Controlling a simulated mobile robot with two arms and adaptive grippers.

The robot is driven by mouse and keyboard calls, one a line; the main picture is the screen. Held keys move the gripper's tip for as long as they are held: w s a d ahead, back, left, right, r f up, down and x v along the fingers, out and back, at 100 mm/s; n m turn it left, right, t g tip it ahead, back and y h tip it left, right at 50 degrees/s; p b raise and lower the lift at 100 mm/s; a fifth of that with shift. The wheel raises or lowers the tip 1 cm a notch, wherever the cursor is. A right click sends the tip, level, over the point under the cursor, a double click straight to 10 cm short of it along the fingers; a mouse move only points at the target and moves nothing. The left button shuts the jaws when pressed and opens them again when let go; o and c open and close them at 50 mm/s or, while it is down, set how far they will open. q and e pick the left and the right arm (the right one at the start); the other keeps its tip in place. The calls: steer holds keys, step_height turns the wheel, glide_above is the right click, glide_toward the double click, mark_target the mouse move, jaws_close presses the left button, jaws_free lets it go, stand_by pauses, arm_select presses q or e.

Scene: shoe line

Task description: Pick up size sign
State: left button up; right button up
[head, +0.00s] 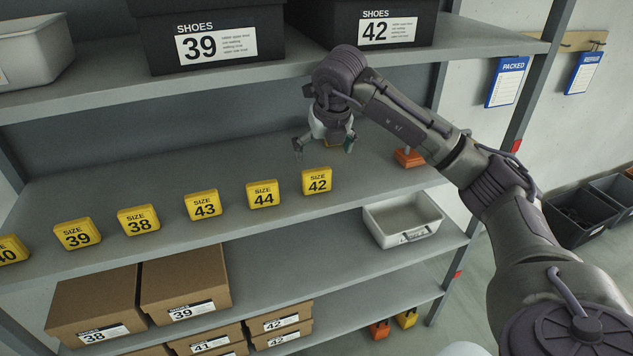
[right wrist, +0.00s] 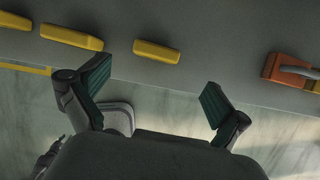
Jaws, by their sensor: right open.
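Several yellow size signs stand in a row on the middle shelf in the head view: 39 (head: 77,233), 38 (head: 138,220), 43 (head: 203,205), 44 (head: 263,194) and 42 (head: 317,181). The sign at the left edge (head: 10,249) is cut off. In the right wrist view, the size 42 sign (right wrist: 156,52) shows beyond the gap between the open fingers (right wrist: 156,88), apart from both.
An orange object (head: 408,157) lies on the shelf right of the signs. Black shoe boxes (head: 215,45) stand on the shelf above. Below are brown boxes (head: 185,282) and a grey bin (head: 403,218). A shelf post (head: 535,90) stands at the right.

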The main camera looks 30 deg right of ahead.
mark_target(315, 177)
steer(key=p+x, duration=0.1)
steer(key=x, duration=0.5)
steer(key=shift+f, duration=0.1)
steer(key=shift+w+a+f+p, duration=0.1)
steer(key=shift+w+f+p, duration=0.05)
steer(key=shift+f+p, duration=0.15)
steer(key=p+x, duration=0.2)
steer(key=x, duration=0.1)
steer(key=shift+w+a+f, duration=0.1)
steer(key=shift+w+f, duration=0.05)
steer(key=shift+f, duration=0.1)
steer(key=shift+w+f, duration=0.15)
steer(key=shift+f, duration=0.35)
steer(key=c, duration=1.2)
steer(key=shift+r, duration=0.15)
